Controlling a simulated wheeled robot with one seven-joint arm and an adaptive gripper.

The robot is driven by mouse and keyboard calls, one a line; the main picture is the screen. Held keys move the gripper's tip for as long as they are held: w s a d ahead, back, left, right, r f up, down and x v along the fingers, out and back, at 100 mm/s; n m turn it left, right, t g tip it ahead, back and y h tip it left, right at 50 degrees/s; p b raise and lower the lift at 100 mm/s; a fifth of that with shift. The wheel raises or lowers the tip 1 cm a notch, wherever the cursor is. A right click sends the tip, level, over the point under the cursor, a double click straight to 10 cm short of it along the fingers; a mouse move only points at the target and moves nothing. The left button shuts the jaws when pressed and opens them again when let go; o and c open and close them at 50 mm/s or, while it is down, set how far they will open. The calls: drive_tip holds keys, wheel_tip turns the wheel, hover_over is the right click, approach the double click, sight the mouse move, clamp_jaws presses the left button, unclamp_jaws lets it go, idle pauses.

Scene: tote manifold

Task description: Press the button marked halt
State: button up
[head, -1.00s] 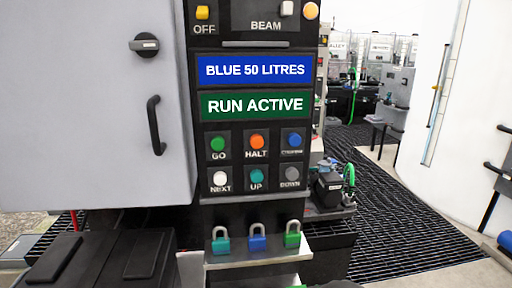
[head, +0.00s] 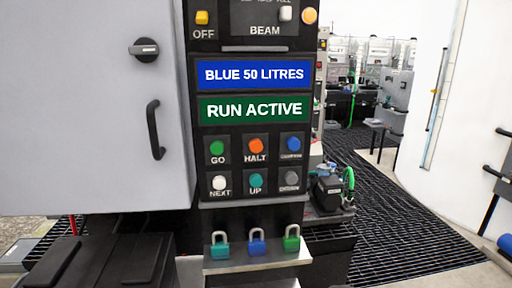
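The button marked HALT (head: 256,146) is a round orange button in the middle of the top row of the control panel. A green GO button (head: 217,148) is to its left and a blue button (head: 293,143) with an unreadable label is to its right. Below are a white NEXT button (head: 219,183), a teal UP button (head: 256,180) and a grey button (head: 292,178). A green display (head: 254,108) above reads RUN ACTIVE. My gripper is not in view.
A blue display (head: 254,75) reads BLUE 50 LITRES. A grey cabinet door (head: 80,110) with a black handle (head: 155,130) stands left of the panel. A shelf (head: 258,263) with three padlocks juts out below the buttons. Dark grating floor (head: 415,240) lies open at the right.

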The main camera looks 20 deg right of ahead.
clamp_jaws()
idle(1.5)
